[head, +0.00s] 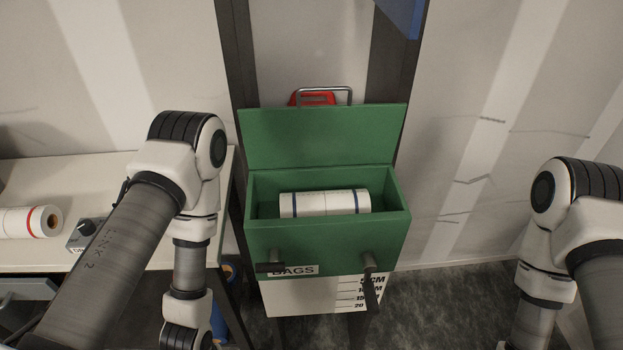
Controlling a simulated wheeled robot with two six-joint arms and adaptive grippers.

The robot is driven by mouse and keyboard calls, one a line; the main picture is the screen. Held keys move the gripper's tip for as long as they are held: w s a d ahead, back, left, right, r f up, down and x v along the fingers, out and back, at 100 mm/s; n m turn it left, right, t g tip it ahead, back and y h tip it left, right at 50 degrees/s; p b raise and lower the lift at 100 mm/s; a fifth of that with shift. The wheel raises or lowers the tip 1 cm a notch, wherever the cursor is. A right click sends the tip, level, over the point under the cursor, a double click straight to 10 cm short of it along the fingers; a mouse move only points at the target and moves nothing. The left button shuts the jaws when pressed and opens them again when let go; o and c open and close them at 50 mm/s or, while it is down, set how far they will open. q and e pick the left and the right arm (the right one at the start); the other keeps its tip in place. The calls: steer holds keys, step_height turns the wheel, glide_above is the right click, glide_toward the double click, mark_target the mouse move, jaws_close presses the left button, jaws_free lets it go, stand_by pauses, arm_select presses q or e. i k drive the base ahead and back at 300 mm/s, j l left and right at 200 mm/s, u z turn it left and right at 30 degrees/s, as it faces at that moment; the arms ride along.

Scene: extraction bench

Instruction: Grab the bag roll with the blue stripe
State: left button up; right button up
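The bag roll with the blue stripe (325,203) is white with dark blue bands. It lies on its side inside the open green box (325,247), which bears a BAGS label (293,270). The box's lid (320,137) stands raised at the back. Both my arms show at the left and right of the head view, apart from the box. Neither gripper is in the picture. The roll's underside is hidden by the box's front wall.
Another white roll with a red stripe (27,221) lies on the white table (125,170) at left, beside a small grey device with a knob (84,232). Dark posts stand behind the box. A white panel with size marks (320,296) is below it.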

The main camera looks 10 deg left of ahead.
mark_target(352, 201)
steer(key=l+u, duration=0.15)
steer(key=u, duration=0.25)
steer(key=k+l+u, duration=0.1)
steer(key=u, duration=0.25)
steer(key=l+u, duration=0.1)
steer(key=u, duration=0.3)
steer(key=k+u, duration=0.15)
steer(key=u, duration=0.25)
